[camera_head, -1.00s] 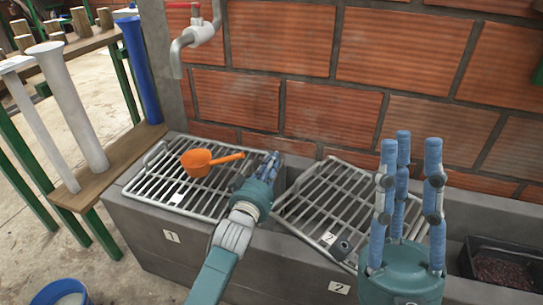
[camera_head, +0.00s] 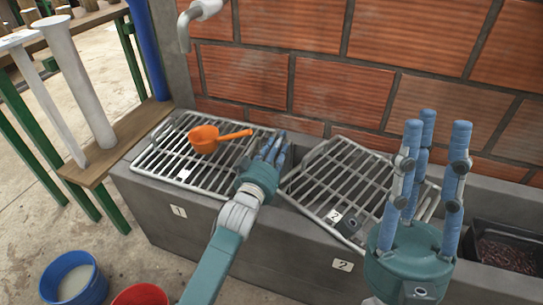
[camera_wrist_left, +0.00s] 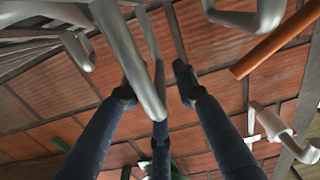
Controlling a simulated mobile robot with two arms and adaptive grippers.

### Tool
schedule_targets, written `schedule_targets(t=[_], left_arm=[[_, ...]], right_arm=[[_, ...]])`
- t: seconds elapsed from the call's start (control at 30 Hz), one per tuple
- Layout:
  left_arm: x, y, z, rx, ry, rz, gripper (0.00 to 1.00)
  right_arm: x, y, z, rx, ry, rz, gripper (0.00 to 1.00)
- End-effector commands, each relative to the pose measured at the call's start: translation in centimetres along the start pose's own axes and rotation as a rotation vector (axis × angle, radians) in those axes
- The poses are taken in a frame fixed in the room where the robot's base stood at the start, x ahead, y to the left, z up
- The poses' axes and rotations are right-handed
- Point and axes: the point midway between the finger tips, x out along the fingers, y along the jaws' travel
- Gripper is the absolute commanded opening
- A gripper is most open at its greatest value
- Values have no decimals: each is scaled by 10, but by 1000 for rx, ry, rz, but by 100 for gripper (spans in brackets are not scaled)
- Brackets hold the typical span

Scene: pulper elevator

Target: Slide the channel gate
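Two slatted metal grates lie on the grey concrete trough (camera_head: 250,230). The left grate (camera_head: 160,160) lies over the section marked 1, and the right grate (camera_head: 325,180), set askew, over the section marked 2. Which part is the channel gate I cannot tell for sure. My left gripper (camera_head: 273,150) is at the right end of the left grate, by the gap between the grates. In the left wrist view its fingers (camera_wrist_left: 155,90) are apart, with a metal bar (camera_wrist_left: 135,60) between them; contact is unclear. My right gripper (camera_head: 428,140) is open and empty, fingers upright, in front of the right grate.
An orange scoop (camera_head: 204,140) rests on the left grate. A dark tray (camera_head: 500,245) sits at the right. A brick wall (camera_head: 330,60) and tap (camera_head: 190,25) stand behind. Blue (camera_head: 75,280) and red (camera_head: 140,296) buckets stand on the floor at front left.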

Motion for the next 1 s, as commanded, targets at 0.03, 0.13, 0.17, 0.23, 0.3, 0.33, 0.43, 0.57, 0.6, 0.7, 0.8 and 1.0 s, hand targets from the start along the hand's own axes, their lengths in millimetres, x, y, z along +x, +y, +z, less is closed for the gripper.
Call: schedule_targets(t=[0.03, 0.13, 0.17, 0.23, 0.3, 0.33, 0.43, 0.57, 0.6, 0.7, 0.8, 1.0], left_arm=[[-9, 0, 2, 0, -3, -1, 30], [-30, -1, 3, 0, -4, -1, 30], [-37, 0, 2, 0, -4, 0, 30], [-53, 0, 3, 0, -4, -1, 30], [-67, 0, 2, 0, -5, 0, 30], [-73, 0, 3, 0, -5, -1, 30], [-90, 0, 2, 1, -5, 0, 30], [-104, 0, 2, 0, -3, 0, 30], [-106, 0, 2, 0, -4, 0, 30], [-110, 0, 2, 0, -4, 0, 30], [-110, 0, 1, 0, -3, 0, 30], [-110, 0, 1, 1, -4, -2, 16]], right_arm=[[0, 0, 0, 0, 0, 0, 25], [0, 0, 0, 0, 0, 0, 25], [0, 0, 0, 0, 0, 0, 25], [0, 0, 0, 0, 0, 0, 25], [0, 0, 0, 0, 0, 0, 25], [0, 0, 0, 0, 0, 0, 25], [0, 0, 0, 0, 0, 0, 25], [0, 0, 0, 0, 0, 0, 25], [0, 0, 0, 0, 0, 0, 25], [0, 0, 0, 0, 0, 0, 25], [0, 0, 0, 0, 0, 0, 25], [1, 0, 2, 0, -6, 0, 25]])
